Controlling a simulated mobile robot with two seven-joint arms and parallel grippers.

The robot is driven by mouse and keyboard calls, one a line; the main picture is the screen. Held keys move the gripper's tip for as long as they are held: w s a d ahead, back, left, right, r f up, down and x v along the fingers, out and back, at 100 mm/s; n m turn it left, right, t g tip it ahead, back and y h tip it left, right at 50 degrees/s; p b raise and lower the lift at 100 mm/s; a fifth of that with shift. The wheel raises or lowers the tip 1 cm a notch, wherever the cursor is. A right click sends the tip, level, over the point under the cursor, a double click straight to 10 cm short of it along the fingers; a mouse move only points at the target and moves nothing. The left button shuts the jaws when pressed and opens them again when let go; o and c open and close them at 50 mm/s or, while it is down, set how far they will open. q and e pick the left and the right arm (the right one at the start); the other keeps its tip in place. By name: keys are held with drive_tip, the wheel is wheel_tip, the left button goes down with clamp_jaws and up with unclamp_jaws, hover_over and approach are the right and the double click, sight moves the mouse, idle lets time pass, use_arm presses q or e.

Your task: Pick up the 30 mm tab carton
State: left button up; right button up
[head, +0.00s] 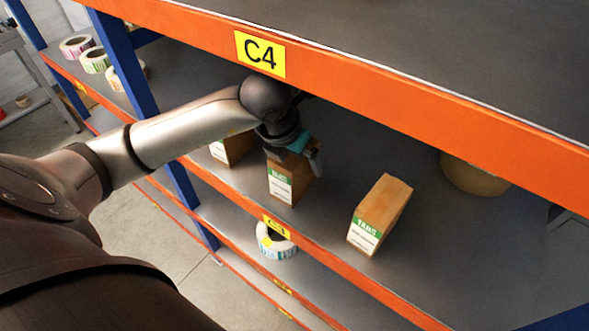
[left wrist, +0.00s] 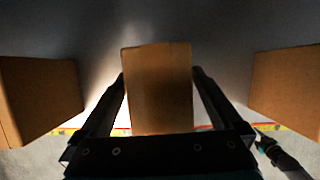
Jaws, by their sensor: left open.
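Three brown tab cartons with green-and-white labels stand on the shelf below the C4 beam. The left carton (head: 232,148) is partly hidden by my arm, the middle carton (head: 282,186) is under my left gripper, and the right carton (head: 380,215) stands apart. The small label print is too blurred to tell which is 30 mm. My left gripper (head: 294,163) is open over the middle carton. In the left wrist view its fingers stand either side of this carton (left wrist: 158,88), with narrow gaps visible. What looks like my right gripper (left wrist: 266,146) shows small, its fingers unclear.
The orange C4 beam (head: 400,88) and upper shelf lie close above my left wrist. A round tan object (head: 475,175) stands at right. Label rolls stand at far left (head: 95,60) and on the shelf below (head: 275,242). Shelf between the middle and right cartons is clear.

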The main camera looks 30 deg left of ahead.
sight(280, 190)
use_arm(q)
drive_tip(key=shift+c, duration=0.2)
clamp_jaws()
idle(0.6)
drive_tip(key=shift+r, duration=0.1)
drive_tip(key=shift+r+p, duration=0.3)
drive_tip(key=shift+p, duration=0.25)
drive_tip(key=s, duration=0.2)
drive_tip(key=s+b, duration=0.1)
drive_tip(key=s, duration=0.2)
drive_tip(key=s+r+b, duration=0.1)
drive_tip(key=s, duration=0.2)
drive_tip(key=shift+s+a, duration=0.15)
drive_tip(key=s+p, duration=0.9)
drive_tip(key=shift+s+p, duration=0.35)
drive_tip(key=shift+p, duration=0.05)
